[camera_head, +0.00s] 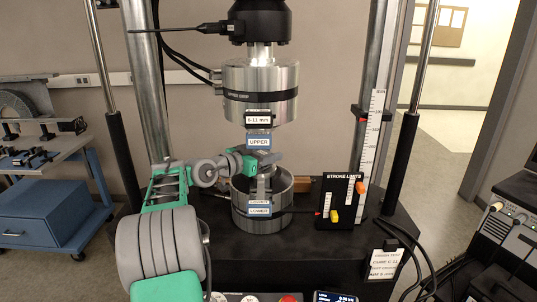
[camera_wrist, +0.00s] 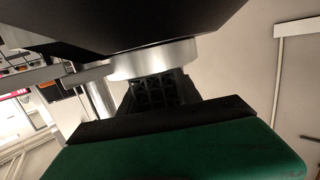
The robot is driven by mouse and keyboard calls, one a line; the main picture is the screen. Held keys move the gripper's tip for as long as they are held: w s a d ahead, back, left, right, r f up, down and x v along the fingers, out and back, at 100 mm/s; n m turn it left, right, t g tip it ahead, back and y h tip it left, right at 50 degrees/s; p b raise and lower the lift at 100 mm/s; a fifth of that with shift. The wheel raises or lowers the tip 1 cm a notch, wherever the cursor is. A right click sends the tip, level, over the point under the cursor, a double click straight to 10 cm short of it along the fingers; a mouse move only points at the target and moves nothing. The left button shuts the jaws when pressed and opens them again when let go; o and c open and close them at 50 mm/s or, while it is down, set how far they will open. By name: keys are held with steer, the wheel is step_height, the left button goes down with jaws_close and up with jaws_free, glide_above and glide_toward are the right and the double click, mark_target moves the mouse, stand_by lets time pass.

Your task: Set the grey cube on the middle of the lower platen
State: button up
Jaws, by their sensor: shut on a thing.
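The grey cube, a dark open lattice block (camera_wrist: 160,92), shows in the wrist view between a black jaw face and the black pad of my green finger. My gripper (camera_head: 262,168) is shut on it. In the head view my gripper is between the upper and lower parts of the testing machine, over the metal cylinder labelled LOWER (camera_head: 246,220). The cube is too small and covered there to make out clearly. The lower platen's top is largely hidden by my gripper and the cylinder's rim, so I cannot tell whether the cube touches it. A round metal disc (camera_wrist: 153,60) shows behind the cube.
The upper metal cylinder (camera_head: 262,88) hangs close above my gripper. The black STROKE LIMITS panel (camera_head: 340,200) with yellow and orange knobs stands just right of the lower cylinder. A vertical scale (camera_head: 372,135) is behind it. A cart (camera_head: 40,200) stands at the left.

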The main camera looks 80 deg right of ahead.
steer(key=shift+f, duration=0.25)
steer(key=o, duration=1.3)
steer(key=shift+r, duration=0.1)
